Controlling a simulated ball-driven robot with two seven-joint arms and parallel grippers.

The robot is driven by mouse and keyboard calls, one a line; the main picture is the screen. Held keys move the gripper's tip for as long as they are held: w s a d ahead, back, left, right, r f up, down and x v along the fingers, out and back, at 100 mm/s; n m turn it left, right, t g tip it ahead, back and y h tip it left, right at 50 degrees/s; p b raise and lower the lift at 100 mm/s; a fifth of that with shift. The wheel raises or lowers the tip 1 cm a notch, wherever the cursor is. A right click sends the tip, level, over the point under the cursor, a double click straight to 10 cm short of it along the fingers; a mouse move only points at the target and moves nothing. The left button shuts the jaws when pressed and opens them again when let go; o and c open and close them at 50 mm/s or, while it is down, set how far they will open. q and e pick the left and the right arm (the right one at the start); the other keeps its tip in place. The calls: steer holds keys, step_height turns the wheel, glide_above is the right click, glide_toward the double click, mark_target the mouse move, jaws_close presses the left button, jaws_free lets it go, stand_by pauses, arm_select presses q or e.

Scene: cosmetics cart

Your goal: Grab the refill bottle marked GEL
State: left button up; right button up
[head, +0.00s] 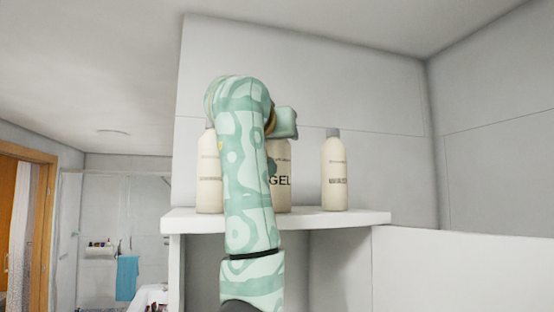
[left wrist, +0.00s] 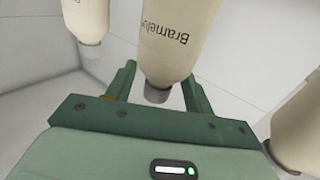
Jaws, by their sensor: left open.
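The cream bottle marked GEL (head: 280,182) stands on the white shelf in the head view, its left side and top hidden by my left arm. My left gripper (head: 284,123) shows only in part there, at the height of the bottle's top. In the left wrist view the left gripper (left wrist: 158,90) is open, one finger to each side of the grey cap of a cream bottle (left wrist: 172,45), with gaps on both sides. That picture is upside down. This bottle appears to be the GEL one; only the brand lettering shows, not the word GEL.
A similar bottle (head: 209,172) stands left of the GEL one, partly behind my arm. Another bottle (head: 335,172) stands to the right with a clear gap. The white shelf (head: 340,219) ends at a front edge; a tiled wall (head: 380,110) is behind.

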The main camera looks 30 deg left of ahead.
arm_select(q)
steer(key=shift+w+a+f, duration=0.15)
steer(key=shift+w, duration=0.35)
steer(key=shift+s+d, duration=0.2)
steer(key=shift+s, duration=0.05)
steer(key=c, duration=1.1)
steer(key=shift+w+a, duration=0.1)
steer(key=shift+a, duration=0.05)
